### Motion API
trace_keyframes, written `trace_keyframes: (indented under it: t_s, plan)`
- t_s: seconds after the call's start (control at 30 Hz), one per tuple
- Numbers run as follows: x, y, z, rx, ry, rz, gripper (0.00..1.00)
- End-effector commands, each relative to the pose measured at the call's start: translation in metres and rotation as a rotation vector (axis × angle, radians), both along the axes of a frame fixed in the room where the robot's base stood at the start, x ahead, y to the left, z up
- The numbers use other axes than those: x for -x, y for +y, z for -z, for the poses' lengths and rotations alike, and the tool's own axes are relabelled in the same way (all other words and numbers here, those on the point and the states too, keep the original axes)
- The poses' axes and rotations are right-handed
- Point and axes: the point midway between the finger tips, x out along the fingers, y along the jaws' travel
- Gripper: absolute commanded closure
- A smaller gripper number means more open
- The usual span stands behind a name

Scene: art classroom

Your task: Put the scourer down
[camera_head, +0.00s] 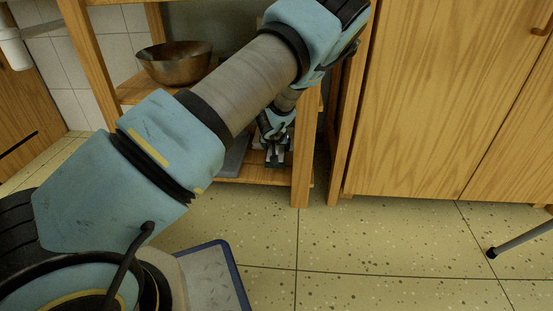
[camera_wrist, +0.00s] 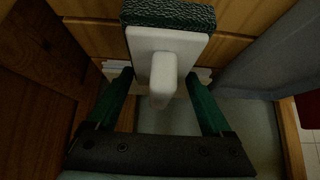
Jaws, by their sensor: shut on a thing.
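The scourer (camera_wrist: 167,45) has a dark green rough pad, a white backing and a white handle block pointing toward the wrist camera. My gripper (camera_wrist: 157,78) has its two green fingers on either side of the white part and is shut on the scourer. In the head view my gripper (camera_head: 277,150) reaches down to the lower shelf (camera_head: 258,170) of the wooden shelf unit, near its right post. The scourer is small and mostly hidden there, and I cannot tell whether its pad touches the shelf board.
A grey object (camera_head: 236,156) lies on the lower shelf just left of my gripper. A brown metal bowl (camera_head: 174,64) stands on the shelf above. The unit's right post (camera_head: 302,150) and a wooden cabinet (camera_head: 430,100) are close on the right.

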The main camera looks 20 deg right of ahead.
Motion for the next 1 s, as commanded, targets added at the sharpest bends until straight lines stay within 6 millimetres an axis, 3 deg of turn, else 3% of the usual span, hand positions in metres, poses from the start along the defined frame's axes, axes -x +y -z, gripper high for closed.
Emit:
trace_keyframes:
  t_s: [0.03,0.2,0.57,0.6,0.73,1.0]
  plan:
    - [0.004,0.0,0.019,-0.007,0.003,0.005,0.83]
    - [0.003,0.001,0.035,-0.005,0.003,0.004,0.83]
    - [0.003,0.001,0.035,-0.003,0.004,0.003,0.83]
    - [0.004,0.001,0.035,-0.003,0.004,0.003,0.13]
    - [0.004,0.001,0.035,-0.003,0.004,0.003,0.0]
    - [0.004,0.001,0.032,-0.003,0.004,0.003,0.0]
